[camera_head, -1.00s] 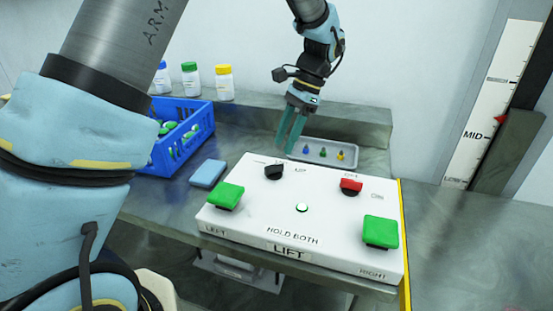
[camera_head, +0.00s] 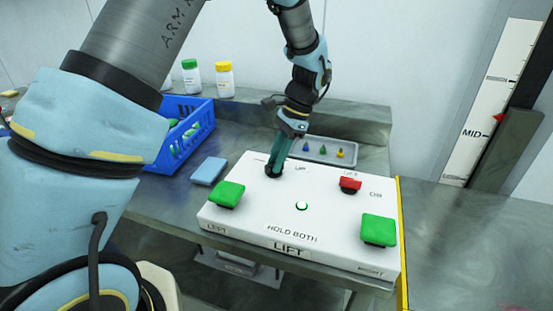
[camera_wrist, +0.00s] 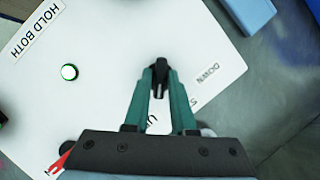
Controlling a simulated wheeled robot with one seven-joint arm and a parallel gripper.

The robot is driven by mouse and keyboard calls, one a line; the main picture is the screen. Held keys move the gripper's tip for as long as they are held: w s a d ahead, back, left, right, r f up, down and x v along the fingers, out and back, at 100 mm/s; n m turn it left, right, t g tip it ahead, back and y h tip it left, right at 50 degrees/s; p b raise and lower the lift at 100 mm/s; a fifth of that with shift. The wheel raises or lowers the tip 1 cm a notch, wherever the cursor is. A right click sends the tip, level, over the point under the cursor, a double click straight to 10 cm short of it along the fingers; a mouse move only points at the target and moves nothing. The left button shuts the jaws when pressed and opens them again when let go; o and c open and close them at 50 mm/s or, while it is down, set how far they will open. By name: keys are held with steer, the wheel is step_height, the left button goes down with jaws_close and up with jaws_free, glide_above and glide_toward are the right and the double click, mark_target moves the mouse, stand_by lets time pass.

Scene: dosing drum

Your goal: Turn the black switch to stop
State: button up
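The black switch (camera_wrist: 161,69) sits on the white control panel (camera_wrist: 100,75), between my fingertips in the wrist view. In the head view it is mostly hidden by my fingers. My gripper (camera_head: 274,171) reaches down to the panel's back left. Its two teal fingers (camera_wrist: 160,80) flank the switch closely, with no clear gap, and look shut on it. The printed words DOWN and UP and part of an S show around the switch; which mark it points to is unclear.
A red switch (camera_head: 350,185), two green buttons (camera_head: 227,194) (camera_head: 379,230) and a lit white lamp (camera_head: 302,206) are on the panel. A grey tray (camera_head: 318,151) lies behind it. A blue block (camera_head: 208,171) and blue crate (camera_head: 205,119) stand left.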

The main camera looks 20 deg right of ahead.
jaws_close()
stand_by(0.4)
steer(key=n+g+p, duration=0.1)
steer(key=n, duration=0.2)
steer(key=shift+w+r+n, duration=0.1)
steer(key=shift+w+n, duration=0.05)
steer(key=shift+n, duration=0.25)
steer(key=n+g+h, duration=0.1)
steer(key=n+g, duration=0.1)
steer(key=n, duration=0.2)
steer(key=shift+w+n+p, duration=0.1)
steer(key=shift+n+p, duration=0.3)
steer(key=shift+o, duration=2.1)
jaws_free()
steer(key=shift+a, duration=0.1)
